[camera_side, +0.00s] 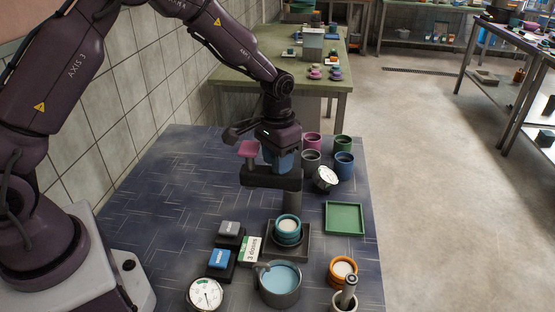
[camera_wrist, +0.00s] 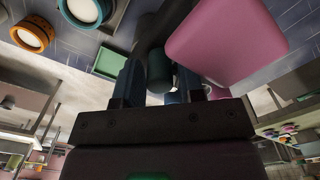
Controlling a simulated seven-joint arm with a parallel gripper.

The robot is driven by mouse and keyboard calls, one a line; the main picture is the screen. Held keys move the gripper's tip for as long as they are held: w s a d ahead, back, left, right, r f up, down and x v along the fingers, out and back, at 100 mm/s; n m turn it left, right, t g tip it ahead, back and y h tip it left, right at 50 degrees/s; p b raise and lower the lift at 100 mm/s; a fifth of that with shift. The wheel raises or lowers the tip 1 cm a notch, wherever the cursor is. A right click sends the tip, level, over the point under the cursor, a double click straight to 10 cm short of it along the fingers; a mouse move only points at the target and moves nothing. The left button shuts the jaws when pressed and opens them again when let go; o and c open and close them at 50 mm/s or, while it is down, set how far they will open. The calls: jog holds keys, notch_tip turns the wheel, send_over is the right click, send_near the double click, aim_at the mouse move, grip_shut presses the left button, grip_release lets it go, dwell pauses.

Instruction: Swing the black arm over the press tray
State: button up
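The black arm (camera_side: 262,180) is a thick dark bar beside a grey post (camera_side: 292,198), behind the press tray. The dark square press tray (camera_side: 302,255) holds a teal cup (camera_side: 288,230) with pale contents; the bar is not over this cup. My gripper (camera_side: 279,160) points down at the bar. In the wrist view its blue fingers (camera_wrist: 158,88) stand apart on either side of a dark green upright peg (camera_wrist: 158,68). Contact with the peg is unclear.
Several coloured cups (camera_side: 343,164) and a tilted white dial (camera_side: 325,178) stand just right of my gripper. A green tray (camera_side: 344,218) lies right of the press tray. A pan of blue liquid (camera_side: 280,283), an orange cup (camera_side: 342,270) and button boxes (camera_side: 219,260) are in front. The mat's left side is clear.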

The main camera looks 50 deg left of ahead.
jog(key=shift+f, duration=0.25)
grip_shut()
